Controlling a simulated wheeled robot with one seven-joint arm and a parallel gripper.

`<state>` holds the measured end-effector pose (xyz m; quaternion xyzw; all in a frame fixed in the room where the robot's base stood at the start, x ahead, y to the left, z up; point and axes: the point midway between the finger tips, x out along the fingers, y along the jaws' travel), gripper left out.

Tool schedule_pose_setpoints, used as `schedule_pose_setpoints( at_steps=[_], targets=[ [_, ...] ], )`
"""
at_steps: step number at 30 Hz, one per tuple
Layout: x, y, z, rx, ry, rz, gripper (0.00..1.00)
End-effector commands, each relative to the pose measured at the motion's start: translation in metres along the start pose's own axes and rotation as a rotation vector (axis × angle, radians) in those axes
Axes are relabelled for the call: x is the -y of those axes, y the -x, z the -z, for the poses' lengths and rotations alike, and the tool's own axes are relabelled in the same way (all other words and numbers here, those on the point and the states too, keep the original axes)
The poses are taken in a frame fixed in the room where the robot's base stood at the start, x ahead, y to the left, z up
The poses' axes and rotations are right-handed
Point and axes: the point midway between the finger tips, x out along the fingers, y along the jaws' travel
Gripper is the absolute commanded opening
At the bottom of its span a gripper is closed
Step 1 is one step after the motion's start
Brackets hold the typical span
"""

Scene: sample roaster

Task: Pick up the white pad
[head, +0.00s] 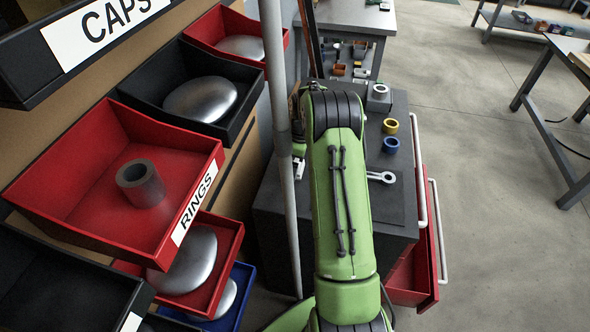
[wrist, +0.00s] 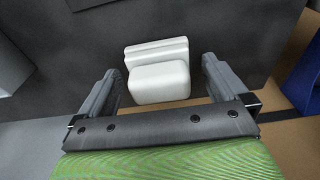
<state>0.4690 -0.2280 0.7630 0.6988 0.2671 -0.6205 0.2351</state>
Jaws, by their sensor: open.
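The white pad (wrist: 158,82) is a pale block with a stepped back edge, lying on a dark grey surface in the wrist view. My gripper (wrist: 162,72) is open, with one grey finger on each side of the pad and a visible gap at both sides. The pad is between the fingers in the picture; whether they are down at its height I cannot tell. In the head view my green arm hides most of the gripper. A small white piece (head: 299,168) shows left of the arm there; I cannot tell whether it is the pad.
A dark cabinet top (head: 398,205) holds a gold ring (head: 390,126), a blue ring (head: 391,145) and a metal eye-ended part (head: 381,177). A grey pole (head: 281,120) stands left of my arm. Red, black and blue bins (head: 85,180) line the left. Open floor lies right.

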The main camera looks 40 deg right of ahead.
Motion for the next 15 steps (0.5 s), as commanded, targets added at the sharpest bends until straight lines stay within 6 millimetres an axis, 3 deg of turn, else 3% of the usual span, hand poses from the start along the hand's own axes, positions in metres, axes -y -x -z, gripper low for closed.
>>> schedule_pose_setpoints(
  at_steps=[6, 15],
  targets=[
    [-0.0005, -0.0006, 0.0005, -0.001, 0.001, -0.003, 0.97],
    [-0.0005, -0.0004, 0.0005, -0.001, 0.001, -0.002, 0.51]
  ],
)
